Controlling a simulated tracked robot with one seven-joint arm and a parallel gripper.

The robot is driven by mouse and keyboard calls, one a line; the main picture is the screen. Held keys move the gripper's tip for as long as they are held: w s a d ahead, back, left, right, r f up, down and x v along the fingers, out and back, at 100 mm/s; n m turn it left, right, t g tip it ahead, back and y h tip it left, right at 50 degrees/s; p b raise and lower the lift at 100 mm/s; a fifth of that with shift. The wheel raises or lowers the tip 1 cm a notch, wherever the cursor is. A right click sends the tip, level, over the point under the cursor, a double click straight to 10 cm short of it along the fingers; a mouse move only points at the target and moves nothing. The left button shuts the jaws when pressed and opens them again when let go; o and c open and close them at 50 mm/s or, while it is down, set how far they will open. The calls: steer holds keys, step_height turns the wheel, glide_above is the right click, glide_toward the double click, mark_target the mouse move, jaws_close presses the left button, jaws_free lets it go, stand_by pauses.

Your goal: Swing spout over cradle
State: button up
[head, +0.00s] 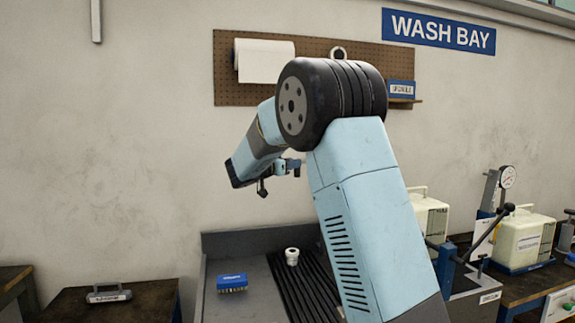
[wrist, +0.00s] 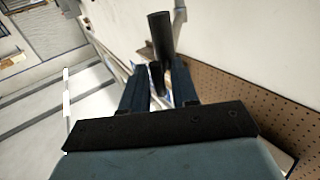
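In the head view, a small pipe fitting, likely the spout (head: 289,166), shows beside the lower end of my forearm, with a dark knob (head: 262,187) hanging under it. My gripper is mostly hidden behind my forearm there. In the wrist view, my gripper's (wrist: 160,75) two blue fingers stand close on either side of a dark cylindrical bar (wrist: 157,78), which fills the gap between them. A taller dark cylinder (wrist: 160,34) rises just beyond the fingertips. I cannot make out a cradle for certain.
A grey wash basin (head: 240,243) with a ribbed black mat holds a blue brush (head: 232,282) and a white ring-shaped fitting (head: 291,256). A pegboard (head: 222,70) carries a paper roll. Benches stand on both sides; the right one holds cream jugs (head: 522,238) and a gauge (head: 507,177).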

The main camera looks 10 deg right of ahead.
steer(key=shift+c, duration=0.3)
jaws_close()
